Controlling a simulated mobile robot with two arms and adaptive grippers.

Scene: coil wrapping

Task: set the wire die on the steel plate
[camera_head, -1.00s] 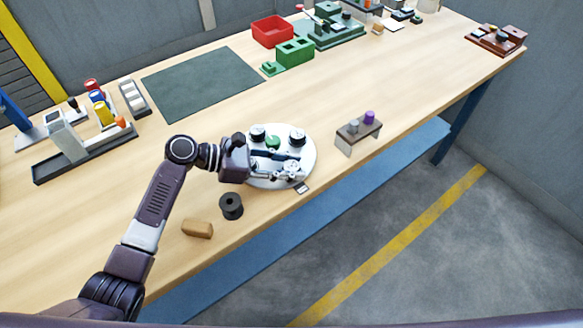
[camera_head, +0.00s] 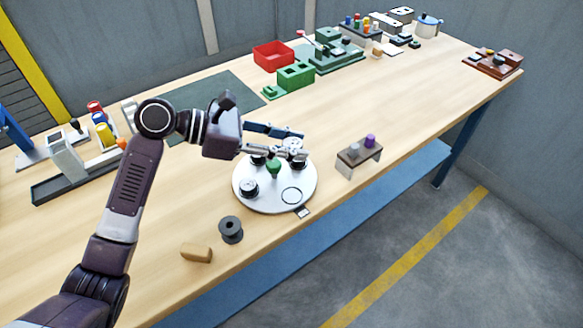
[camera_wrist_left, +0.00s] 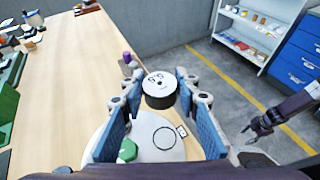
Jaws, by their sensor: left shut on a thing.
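My left gripper (camera_head: 292,143) is over the far part of a round pale grey plate (camera_head: 270,204), which looks like the steel plate. In the left wrist view the blue-padded fingers (camera_wrist_left: 160,97) are shut on a short black cylinder with a white, marked top (camera_wrist_left: 160,82), which I take for the wire die. It is held above the table; in the head view the fingers mostly hide it. The plate bears a green knob (camera_head: 273,168), round dark-and-white pieces (camera_head: 249,187) and an empty black ring outline (camera_head: 291,195). My right gripper (camera_wrist_left: 264,122) shows small in the wrist view, its opening unclear.
A black spool (camera_head: 231,229) and a tan block (camera_head: 196,253) lie near the front edge. A small stand with grey and purple pegs (camera_head: 359,152) is right of the plate. A dark mat (camera_head: 228,92) and green and red bins (camera_head: 273,55) are behind.

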